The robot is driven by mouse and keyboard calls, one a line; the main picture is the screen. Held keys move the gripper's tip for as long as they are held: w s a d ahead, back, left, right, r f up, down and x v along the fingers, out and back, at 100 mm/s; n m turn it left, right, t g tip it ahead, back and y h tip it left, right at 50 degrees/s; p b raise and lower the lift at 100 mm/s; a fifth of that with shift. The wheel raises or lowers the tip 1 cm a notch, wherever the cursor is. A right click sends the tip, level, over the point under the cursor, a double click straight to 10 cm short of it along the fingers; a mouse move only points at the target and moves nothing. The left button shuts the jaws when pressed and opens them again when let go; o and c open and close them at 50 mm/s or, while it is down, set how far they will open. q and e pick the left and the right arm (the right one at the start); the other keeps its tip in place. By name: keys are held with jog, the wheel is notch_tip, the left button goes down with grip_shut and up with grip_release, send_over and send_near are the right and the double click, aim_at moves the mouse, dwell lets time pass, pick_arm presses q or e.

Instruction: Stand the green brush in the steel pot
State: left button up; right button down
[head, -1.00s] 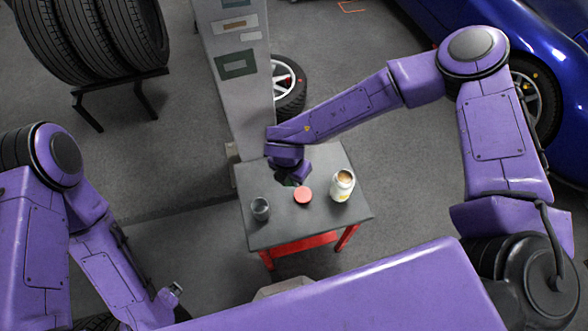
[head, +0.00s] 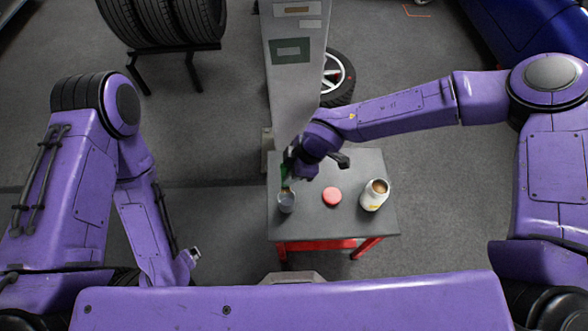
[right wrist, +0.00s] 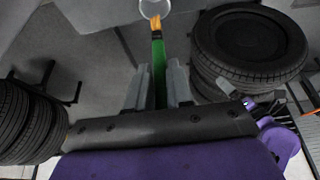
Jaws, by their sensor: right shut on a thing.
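The green brush (head: 285,182) is held by my right gripper (head: 288,170), which is shut on its green handle. In the right wrist view the brush (right wrist: 158,62) lies between the two fingers, with its orange end pointing away from the gripper. The steel pot (head: 286,203) stands upright at the left of the table, just below the brush in the head view. The pot's rim (right wrist: 141,9) shows at the top of the right wrist view, around the orange end; I cannot tell how deep that end sits. My left gripper (head: 190,257) is off the table, left; its fingers are unclear.
A tall grey column (head: 294,75) rises behind the table. Tyres (head: 160,20) stand on a rack at the back left.

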notch_tip(320, 180, down, 9)
jog(key=b, duration=0.6)
jog(key=shift+r, duration=0.1)
jog(key=c, duration=0.9)
grip_release()
jog(key=shift+c, duration=0.2)
jog(key=b+v, duration=0.1)
jog(key=v, duration=0.9)
jog(key=shift+r, duration=0.3)
